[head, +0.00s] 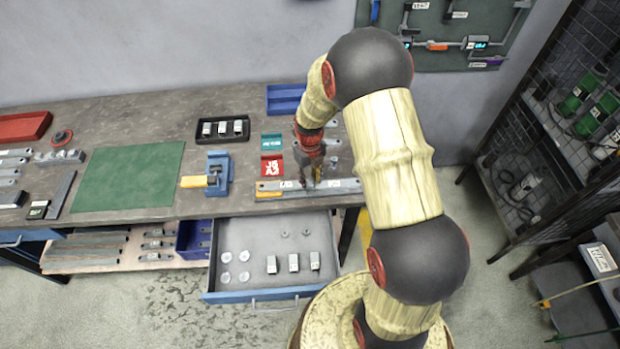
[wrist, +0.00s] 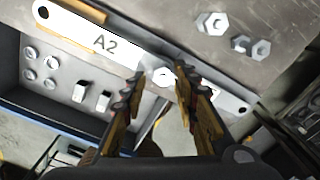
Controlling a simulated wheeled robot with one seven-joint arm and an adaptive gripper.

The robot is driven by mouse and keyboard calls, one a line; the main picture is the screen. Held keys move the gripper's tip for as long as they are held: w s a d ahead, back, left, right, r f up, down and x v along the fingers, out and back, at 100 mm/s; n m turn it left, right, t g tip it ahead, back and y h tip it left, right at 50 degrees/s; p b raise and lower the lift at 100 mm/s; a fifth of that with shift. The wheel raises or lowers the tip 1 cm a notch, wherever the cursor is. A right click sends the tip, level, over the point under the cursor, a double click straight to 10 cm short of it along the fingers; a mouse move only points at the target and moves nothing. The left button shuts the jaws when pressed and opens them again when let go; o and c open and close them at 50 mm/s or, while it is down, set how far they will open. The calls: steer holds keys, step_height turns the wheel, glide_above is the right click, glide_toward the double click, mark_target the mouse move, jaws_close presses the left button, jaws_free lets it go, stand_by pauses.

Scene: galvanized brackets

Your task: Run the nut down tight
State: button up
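A flat grey bar marked A2 (wrist: 75,35) lies along the front edge of the bench; it also shows in the head view (head: 345,186). A small pale fastener, seemingly the nut (wrist: 162,77), sits on the bar; its thread and seating are too small to make out. My gripper (wrist: 160,73) points down over the bar with one finger on each side of this fastener. The fingers are apart, with a gap visible between them and the fastener. In the head view my gripper (head: 312,183) is at the bar, and its fingers hide the nut.
Loose hex fasteners (wrist: 212,22) lie on the bench beyond the bar. An open drawer (head: 232,297) below the front edge holds washers and small blocks.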

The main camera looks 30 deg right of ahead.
steer(key=n, duration=0.6)
steer(key=shift+w, duration=0.1)
steer(key=n, duration=0.6)
steer(key=shift+n, duration=0.4)
steer(key=n, duration=0.5)
steer(key=shift+n, duration=3.1)
steer(key=shift+c, duration=0.6)
jaws_close()
